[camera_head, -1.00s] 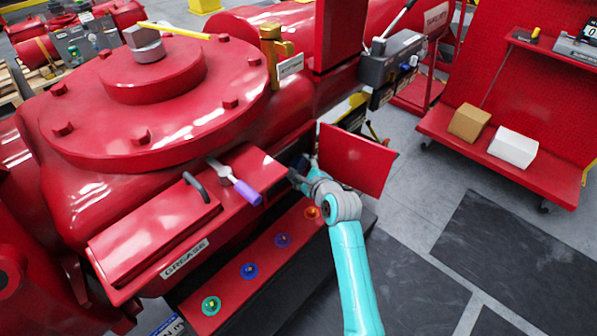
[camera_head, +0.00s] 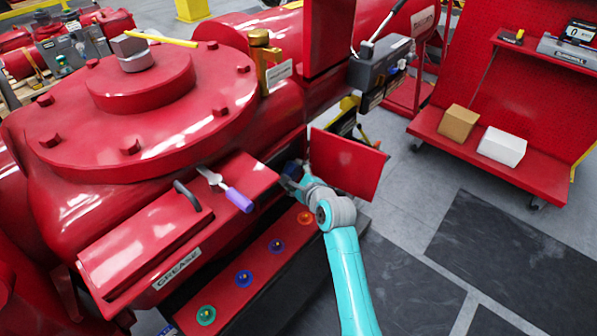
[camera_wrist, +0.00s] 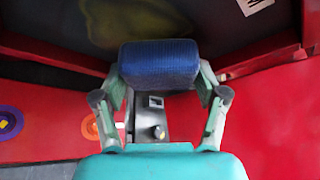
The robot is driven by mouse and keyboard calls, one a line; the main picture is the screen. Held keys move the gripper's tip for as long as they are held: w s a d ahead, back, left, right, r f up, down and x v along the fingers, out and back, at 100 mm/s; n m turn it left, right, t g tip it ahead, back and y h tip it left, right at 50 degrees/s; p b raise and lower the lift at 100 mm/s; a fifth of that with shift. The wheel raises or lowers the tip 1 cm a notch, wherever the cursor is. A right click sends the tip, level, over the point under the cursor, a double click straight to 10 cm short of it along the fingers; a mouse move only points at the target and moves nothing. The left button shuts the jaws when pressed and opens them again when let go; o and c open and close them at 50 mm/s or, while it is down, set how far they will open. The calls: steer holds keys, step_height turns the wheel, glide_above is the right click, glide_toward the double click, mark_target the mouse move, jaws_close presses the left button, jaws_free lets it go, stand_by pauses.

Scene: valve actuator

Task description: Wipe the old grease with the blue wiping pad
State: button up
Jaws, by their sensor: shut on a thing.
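My gripper (camera_wrist: 158,72) is shut on the blue wiping pad (camera_wrist: 158,58), which spans both fingers in the wrist view. The old grease (camera_wrist: 130,20) is a yellowish-brown smear on a dark surface just beyond the pad. I cannot tell whether the pad touches that surface. In the head view my gripper (camera_head: 292,172) reaches into the opening beside the open red door (camera_head: 347,163). A bit of blue shows there, and the grease is hidden.
A red lid with a handle and a GREASE label (camera_head: 178,268) lies left of my arm, with a purple-handled scraper (camera_head: 238,199) beside it. Several coloured fittings line the red step (camera_head: 222,297) below. Red walls frame the opening closely.

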steer(key=s+a, duration=0.5)
steer(key=s, duration=0.1)
steer(key=shift+a, duration=0.15)
stand_by(0.8)
steer(key=shift+w+d+r, duration=0.1)
steer(key=shift+w+d, duration=0.65)
steer(key=shift+w, duration=0.25)
steer(key=shift+w+d+r, duration=0.1)
steer(key=shift+w+d, duration=0.6)
steer(key=shift+w, duration=0.3)
steer(key=shift+w+d+f, duration=0.1)
steer(key=shift+w+d, duration=0.75)
steer(key=shift+w, duration=0.25)
steer(key=shift+w+d, duration=0.8)
steer(key=shift+w, duration=0.25)
steer(key=shift+d, duration=0.15)
steer(key=shift+c, duration=0.5)
